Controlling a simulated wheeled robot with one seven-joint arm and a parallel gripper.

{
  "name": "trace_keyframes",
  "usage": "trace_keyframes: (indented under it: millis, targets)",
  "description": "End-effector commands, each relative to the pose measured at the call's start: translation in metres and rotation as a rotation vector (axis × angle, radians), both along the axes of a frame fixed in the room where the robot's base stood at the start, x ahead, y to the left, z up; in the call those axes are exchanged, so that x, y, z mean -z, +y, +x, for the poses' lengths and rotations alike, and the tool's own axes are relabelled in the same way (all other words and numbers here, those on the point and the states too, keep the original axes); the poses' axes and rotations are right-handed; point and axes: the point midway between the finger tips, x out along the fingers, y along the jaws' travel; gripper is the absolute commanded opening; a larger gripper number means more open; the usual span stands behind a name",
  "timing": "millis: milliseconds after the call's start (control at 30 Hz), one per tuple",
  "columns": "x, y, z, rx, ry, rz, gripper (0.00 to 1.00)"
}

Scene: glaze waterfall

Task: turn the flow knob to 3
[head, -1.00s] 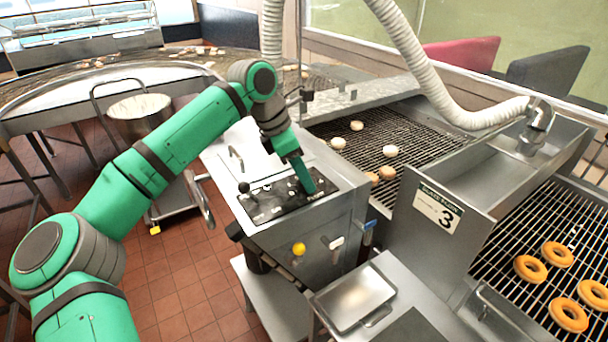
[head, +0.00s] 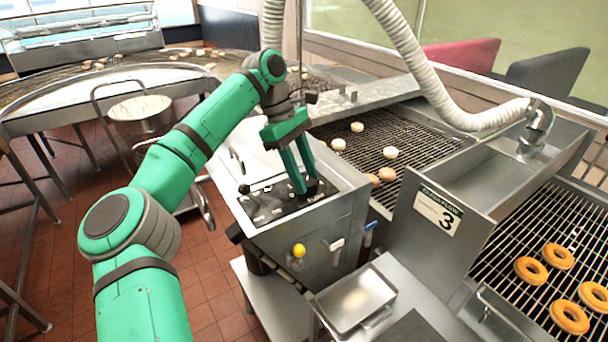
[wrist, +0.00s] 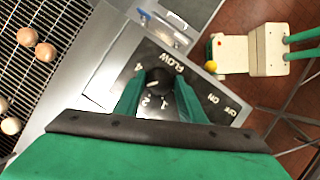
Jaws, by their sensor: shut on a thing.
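The flow knob (wrist: 158,77) is a dark round dial on the panel, by the word FLOW in the wrist view. The numerals 4, 2 and 1 show around it. The 3 is not visible, and my left finger covers part of the dial's edge. A pale mark on the knob faces the lower left, on the side of 2 and 4. My gripper (wrist: 159,98) has one green finger on each side of the knob and is shut on it. In the head view my gripper (head: 306,190) points down at the control panel (head: 268,207), its fingers largely hiding the knob.
A card (head: 438,214) with a large 3 is on the metal plate right of the panel. A black-knobbed lever (head: 244,189) stands at the panel's left. ON and OFF labels lie near the right finger. Conveyor grids with doughnuts lie to the right.

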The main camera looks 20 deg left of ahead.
Motion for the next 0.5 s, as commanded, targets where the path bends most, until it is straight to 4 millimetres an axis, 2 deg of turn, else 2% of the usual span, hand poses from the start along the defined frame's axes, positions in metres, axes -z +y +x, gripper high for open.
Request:
trace_keyframes:
  millis: [500]
  targets:
    - [0.0028, 0.0016, -0.0004, 0.070, 0.006, 0.004, 0.14]
